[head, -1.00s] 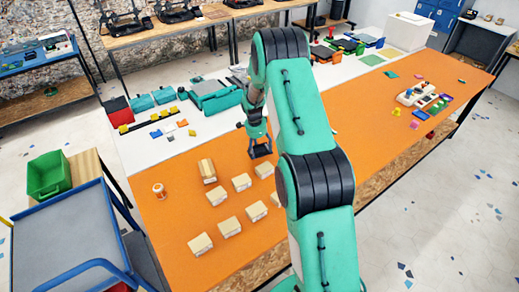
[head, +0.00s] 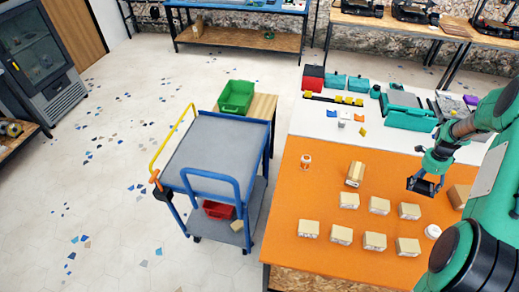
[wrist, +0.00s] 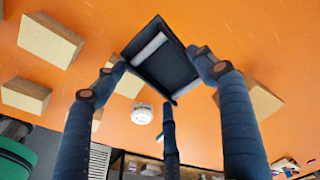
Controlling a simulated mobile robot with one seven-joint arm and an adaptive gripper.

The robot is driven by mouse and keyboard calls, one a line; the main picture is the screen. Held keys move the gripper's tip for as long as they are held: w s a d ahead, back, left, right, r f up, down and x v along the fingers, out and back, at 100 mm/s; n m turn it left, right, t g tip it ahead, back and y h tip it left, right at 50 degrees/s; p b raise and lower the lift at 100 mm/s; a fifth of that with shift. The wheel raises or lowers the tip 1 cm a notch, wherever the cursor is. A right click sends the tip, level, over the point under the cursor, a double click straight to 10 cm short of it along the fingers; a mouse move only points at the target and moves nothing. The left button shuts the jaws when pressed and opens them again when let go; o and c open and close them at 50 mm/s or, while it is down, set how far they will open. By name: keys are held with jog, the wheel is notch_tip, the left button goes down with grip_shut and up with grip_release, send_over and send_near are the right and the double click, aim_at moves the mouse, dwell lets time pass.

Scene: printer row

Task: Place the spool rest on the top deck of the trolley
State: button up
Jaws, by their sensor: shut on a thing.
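The spool rest (wrist: 163,62) is a small black tray with pale grey rollers, seen close up in the wrist view. My gripper (wrist: 158,75) is shut on it, with its dark fingers around the tray. In the head view my gripper (head: 425,183) is at the right, above the orange table; the rest shows there only as a small dark shape. The trolley (head: 241,189) stands left of the table, with a blue frame. Its grey top deck (head: 215,145) is bare.
A red bin (head: 217,209) is on the trolley's lower deck. A green bin (head: 236,96) stands behind the trolley. Floor left of the trolley is clear.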

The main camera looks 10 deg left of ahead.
notch_tip(320, 180, up, 6)
jog(key=shift+f, duration=0.1)
jog(key=w+a+n+b, duration=0.1)
jog(key=w+a+n, duration=0.25)
jog(key=a, duration=1.15)
jog(key=w+a+n+t, duration=0.1)
jog(key=w+a+n, duration=0.25)
jog(key=a, duration=1.15)
jog(key=w+a+n+b, duration=0.1)
jog(key=w+a+n, duration=0.25)
jog(key=a, duration=1.15)
jog(key=s+a+n, duration=0.3)
jog(key=s+a, duration=0.2)
jog(key=a, duration=0.9)
jog(key=s+a+n+y+b, duration=0.1)
jog(key=s+a+n, duration=0.3)
jog(key=a, duration=0.9)
jog(key=s+a+n, duration=0.3)
jog(key=s+a, duration=0.4)
jog(key=a, duration=0.7)
jog(key=shift+t, duration=0.3)
jog(key=shift+w+a+f, duration=0.1)
jog(key=shift+a+f, duration=0.05)
jog(key=shift+f, duration=2.55)
jog(key=shift+f+b, duration=0.5)
jog(key=shift+f, duration=2.6)
